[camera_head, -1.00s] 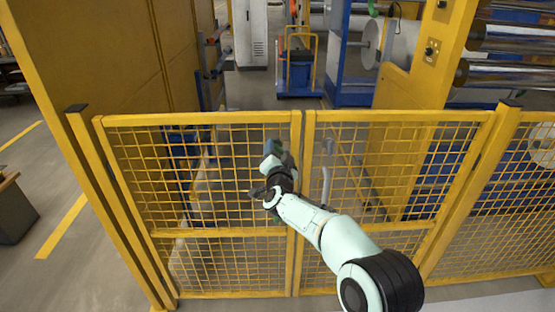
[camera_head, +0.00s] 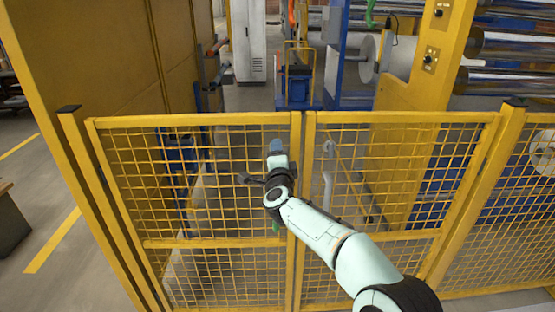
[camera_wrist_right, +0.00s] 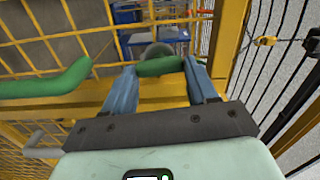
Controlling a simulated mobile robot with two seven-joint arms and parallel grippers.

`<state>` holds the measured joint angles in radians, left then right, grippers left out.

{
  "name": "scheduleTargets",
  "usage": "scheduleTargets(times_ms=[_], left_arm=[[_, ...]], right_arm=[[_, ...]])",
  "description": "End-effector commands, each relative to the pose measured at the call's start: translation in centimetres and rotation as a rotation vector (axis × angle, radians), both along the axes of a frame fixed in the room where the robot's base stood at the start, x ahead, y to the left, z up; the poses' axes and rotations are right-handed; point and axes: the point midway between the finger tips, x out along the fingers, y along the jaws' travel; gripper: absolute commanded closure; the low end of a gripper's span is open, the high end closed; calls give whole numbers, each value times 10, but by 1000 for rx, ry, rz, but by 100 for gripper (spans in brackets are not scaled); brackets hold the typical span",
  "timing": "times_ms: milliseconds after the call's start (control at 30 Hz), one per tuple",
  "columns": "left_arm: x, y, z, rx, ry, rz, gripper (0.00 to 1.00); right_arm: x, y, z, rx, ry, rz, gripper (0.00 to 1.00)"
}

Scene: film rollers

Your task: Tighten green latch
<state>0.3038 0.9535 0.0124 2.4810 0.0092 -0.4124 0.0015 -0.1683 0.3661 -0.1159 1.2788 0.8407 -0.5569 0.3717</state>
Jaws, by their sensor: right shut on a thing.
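In the right wrist view, the two blue-grey fingers of my right gripper (camera_wrist_right: 161,84) stand on either side of a short green latch piece (camera_wrist_right: 160,66) and are shut on it. A longer green handle (camera_wrist_right: 45,82) comes in from the left of that view, beside the left finger; whether it joins the gripped piece cannot be told. In the head view my right gripper (camera_head: 277,147) is at the yellow mesh gate (camera_head: 200,119), near its middle posts. A small green part (camera_head: 276,226) shows below my wrist there. My left gripper is not in view.
Yellow posts (camera_head: 297,200) stand close to my right arm. A pale curved handle (camera_head: 328,165) is on the gate's right panel. Beyond the gate are a blue cart (camera_head: 297,85) and film rollers (camera_head: 510,78). The floor at left is open.

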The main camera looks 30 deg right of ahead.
Motion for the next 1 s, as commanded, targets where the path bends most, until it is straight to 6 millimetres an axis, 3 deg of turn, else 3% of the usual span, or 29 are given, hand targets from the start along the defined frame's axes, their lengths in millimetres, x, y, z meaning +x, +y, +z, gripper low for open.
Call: scheduleTargets(times_ms=[633, 667, 700, 733, 1000], left_arm=[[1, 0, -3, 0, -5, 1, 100], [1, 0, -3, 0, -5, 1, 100], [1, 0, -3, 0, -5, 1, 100], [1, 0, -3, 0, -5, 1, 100], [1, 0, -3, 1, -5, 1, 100]], right_arm=[[0, 1, 0, 47, -21, 3, 73], [0, 1, 0, 47, -21, 2, 36], [0, 1, 0, 47, -21, 2, 23], [0, 1, 0, 47, -21, 2, 17], [0, 0, 0, 46, -21, 1, 17]])
